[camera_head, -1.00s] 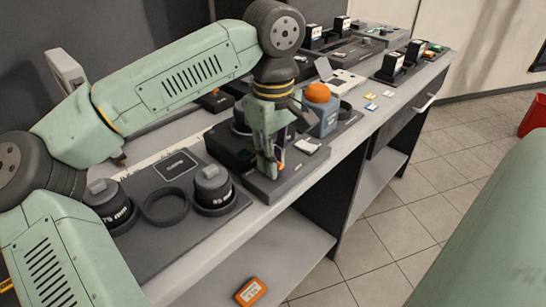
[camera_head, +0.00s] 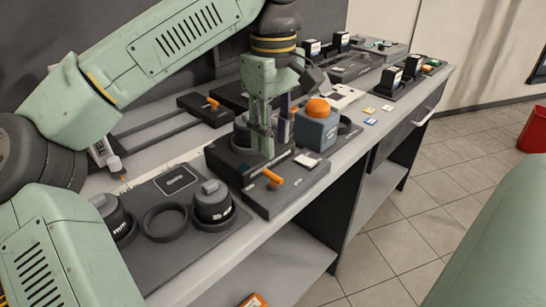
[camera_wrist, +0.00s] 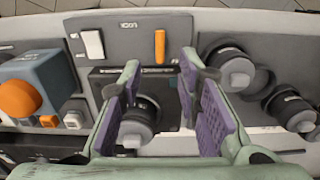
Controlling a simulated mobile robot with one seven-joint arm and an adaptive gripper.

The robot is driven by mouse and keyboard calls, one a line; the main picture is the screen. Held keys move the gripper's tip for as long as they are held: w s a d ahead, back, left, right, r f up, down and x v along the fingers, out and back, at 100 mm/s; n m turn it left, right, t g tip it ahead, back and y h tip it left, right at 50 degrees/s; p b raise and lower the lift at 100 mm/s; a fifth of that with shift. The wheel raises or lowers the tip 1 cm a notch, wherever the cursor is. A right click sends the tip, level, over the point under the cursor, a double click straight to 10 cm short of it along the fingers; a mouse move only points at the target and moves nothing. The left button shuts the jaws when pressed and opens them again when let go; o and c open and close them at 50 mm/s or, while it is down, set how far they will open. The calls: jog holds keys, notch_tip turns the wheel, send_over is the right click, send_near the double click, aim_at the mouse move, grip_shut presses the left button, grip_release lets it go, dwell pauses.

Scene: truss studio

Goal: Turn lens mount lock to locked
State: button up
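The lens mount lock is a small orange lever (camera_head: 273,178) on a dark grey base plate (camera_head: 285,198). In the wrist view the lever (camera_wrist: 159,46) stands straight up and down in the picture, beside an upside-down "LOCK" label (camera_wrist: 128,25) and a white tab (camera_wrist: 92,43). My gripper (camera_head: 263,153) is above and behind the lever, apart from it. In the wrist view my gripper (camera_wrist: 166,100) has its purple-padded fingers spread wide, with nothing held. A black lens mount with a grey-topped cylinder (camera_wrist: 138,122) shows below, between the fingers.
A blue-grey block with an orange knob (camera_head: 317,125) stands close to the right of my gripper. Capped lenses (camera_head: 212,203) and a ring (camera_head: 165,221) sit on a mat at the left. Another orange lever (camera_head: 213,103) is farther back. Floor lies beyond the bench's front edge.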

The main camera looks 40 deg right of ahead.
jog(key=shift+r, duration=1.5)
